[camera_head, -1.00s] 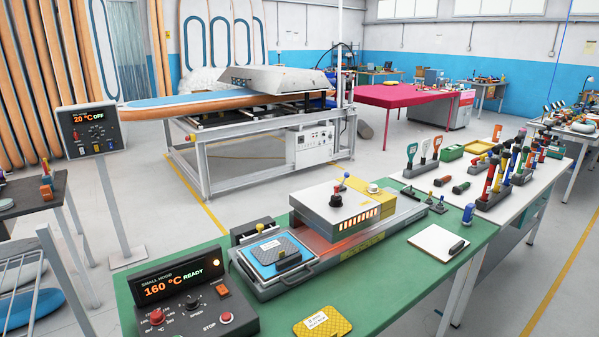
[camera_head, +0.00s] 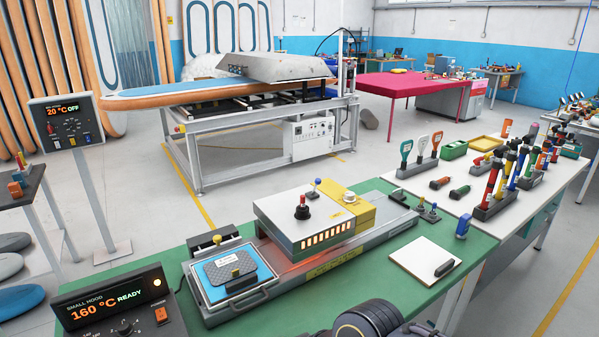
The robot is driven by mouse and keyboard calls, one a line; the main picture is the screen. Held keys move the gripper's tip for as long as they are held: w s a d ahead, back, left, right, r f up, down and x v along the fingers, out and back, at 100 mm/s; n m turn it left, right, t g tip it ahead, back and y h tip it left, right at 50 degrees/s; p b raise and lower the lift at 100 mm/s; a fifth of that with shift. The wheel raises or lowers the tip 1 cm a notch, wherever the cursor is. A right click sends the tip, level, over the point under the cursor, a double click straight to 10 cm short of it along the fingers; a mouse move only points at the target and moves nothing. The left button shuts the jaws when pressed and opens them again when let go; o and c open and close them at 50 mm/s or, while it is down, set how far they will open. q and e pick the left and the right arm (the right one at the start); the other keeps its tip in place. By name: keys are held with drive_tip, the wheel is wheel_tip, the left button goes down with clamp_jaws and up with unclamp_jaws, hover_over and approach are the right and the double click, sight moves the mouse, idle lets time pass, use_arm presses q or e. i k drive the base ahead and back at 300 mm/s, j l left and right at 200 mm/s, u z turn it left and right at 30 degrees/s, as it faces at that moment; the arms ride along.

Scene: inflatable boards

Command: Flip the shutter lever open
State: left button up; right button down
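The small hood (camera_head: 300,232) is a grey and yellow box on the green bench, with a row of glowing slots on its front. A yellow-knobbed post (camera_head: 217,241) stands behind the blue tray. No readable label shows which one is the shutter lever. A dark rounded arm part of mine enters at the bottom centre-right; neither gripper's fingers show.
The blue tray (camera_head: 208,269) holds a grey patch (camera_head: 231,267) left of the hood. A control box (camera_head: 120,308) reads 160 °C READY.

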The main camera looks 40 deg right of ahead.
sight(317, 181)
drive_tip(key=l+u, duration=0.15)
drive_tip(key=l, duration=0.65)
drive_tip(key=l+u, duration=0.1)
drive_tip(key=l, duration=0.75)
drive_tip(key=k, duration=0.05)
